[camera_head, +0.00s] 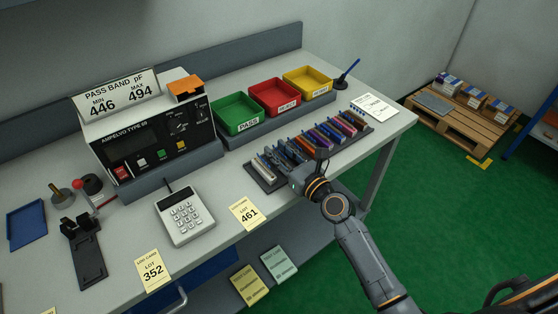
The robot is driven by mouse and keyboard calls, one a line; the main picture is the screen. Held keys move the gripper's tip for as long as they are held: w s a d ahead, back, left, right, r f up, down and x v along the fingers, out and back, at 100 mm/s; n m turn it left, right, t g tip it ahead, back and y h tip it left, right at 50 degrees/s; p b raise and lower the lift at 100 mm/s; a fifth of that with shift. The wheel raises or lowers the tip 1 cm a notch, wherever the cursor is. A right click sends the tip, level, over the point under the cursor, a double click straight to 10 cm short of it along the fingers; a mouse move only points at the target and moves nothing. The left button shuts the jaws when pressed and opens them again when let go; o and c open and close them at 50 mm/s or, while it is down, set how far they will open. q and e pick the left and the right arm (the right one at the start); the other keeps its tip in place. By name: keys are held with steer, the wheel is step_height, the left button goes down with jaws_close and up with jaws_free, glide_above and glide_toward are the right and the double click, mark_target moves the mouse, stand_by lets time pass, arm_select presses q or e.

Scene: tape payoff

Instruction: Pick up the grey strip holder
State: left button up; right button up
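A dark rack (262,184) near the bench's front edge holds a row of strip holders in several colours. A pale grey strip holder (263,169) lies at the left end of the row, with darker grey and bluish ones beside it. My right gripper (291,168) is low over the left part of the rack, just right of the pale holder. Its fingers are small and merge with the dark strips, so I cannot tell whether they are open or touch a holder. The gripper hides part of the rack's front. My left gripper is not in view.
Green (237,113), red (274,97) and yellow (308,82) bins stand behind the rack. A meter (150,140) and a keypad unit (184,213) stand to the left. A lot card (245,213) lies at the front edge. A pallet (463,122) stands on the floor at right.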

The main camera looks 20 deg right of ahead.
jaws_close()
steer(key=shift+r, duration=0.15)
